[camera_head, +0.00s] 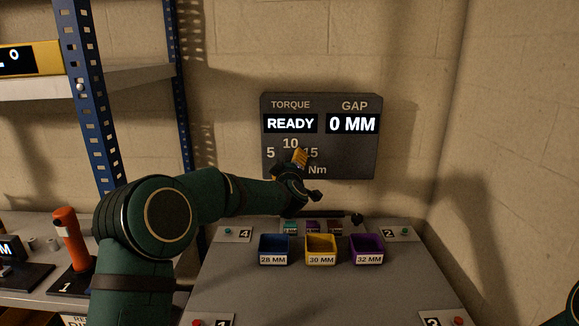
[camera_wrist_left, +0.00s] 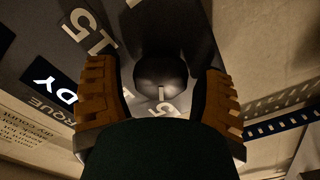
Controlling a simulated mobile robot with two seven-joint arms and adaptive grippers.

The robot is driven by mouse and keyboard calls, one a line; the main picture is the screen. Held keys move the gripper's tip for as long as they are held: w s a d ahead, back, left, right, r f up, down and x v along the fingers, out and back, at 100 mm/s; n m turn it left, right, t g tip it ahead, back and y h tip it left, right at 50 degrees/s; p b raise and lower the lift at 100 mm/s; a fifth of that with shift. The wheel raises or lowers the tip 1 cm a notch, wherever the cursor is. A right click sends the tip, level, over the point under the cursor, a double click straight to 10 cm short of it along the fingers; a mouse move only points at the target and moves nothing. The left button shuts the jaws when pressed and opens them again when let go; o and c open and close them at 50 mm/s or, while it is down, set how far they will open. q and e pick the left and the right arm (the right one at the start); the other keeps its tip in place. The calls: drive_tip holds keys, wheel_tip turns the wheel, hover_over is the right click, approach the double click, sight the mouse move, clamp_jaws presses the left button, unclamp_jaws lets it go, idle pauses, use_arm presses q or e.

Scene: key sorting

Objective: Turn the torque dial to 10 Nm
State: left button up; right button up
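The dark torque and gap panel (camera_head: 350,165) hangs on the back wall. Its screens read READY and 0 MM, and 5, 10 and 15 Nm are printed below. My left gripper (camera_head: 298,160) is at the lower left of this panel and hides the dial in the head view. In the left wrist view the round dark torque dial (camera_wrist_left: 160,72) lies between the two orange-padded fingers of that gripper (camera_wrist_left: 162,95). A gap shows on each side of it, so the gripper looks open. A pale mark shows at the dial's lower edge. My right gripper is out of view.
On the grey table below stand a blue bin (camera_head: 274,241), a yellow bin (camera_head: 320,243) and a purple bin (camera_head: 367,243). Small coloured pieces (camera_head: 312,226) lie behind them. A shelf rack (camera_head: 88,110) stands at left.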

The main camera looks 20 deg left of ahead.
use_arm(q)
drive_tip(key=c, duration=0.8)
drive_tip(key=shift+d+r+m+p, duration=0.1)
drive_tip(key=shift+r+m+p, duration=0.05)
drive_tip(key=shift+m+p, duration=0.95)
drive_tip(key=m+p, duration=0.2)
drive_tip(key=m, duration=0.2)
drive_tip(key=shift+p, duration=0.4)
drive_tip(key=m+p, duration=0.1)
drive_tip(key=m, duration=0.2)
drive_tip(key=shift+m+p, duration=0.85)
drive_tip(key=shift+m, duration=0.45)
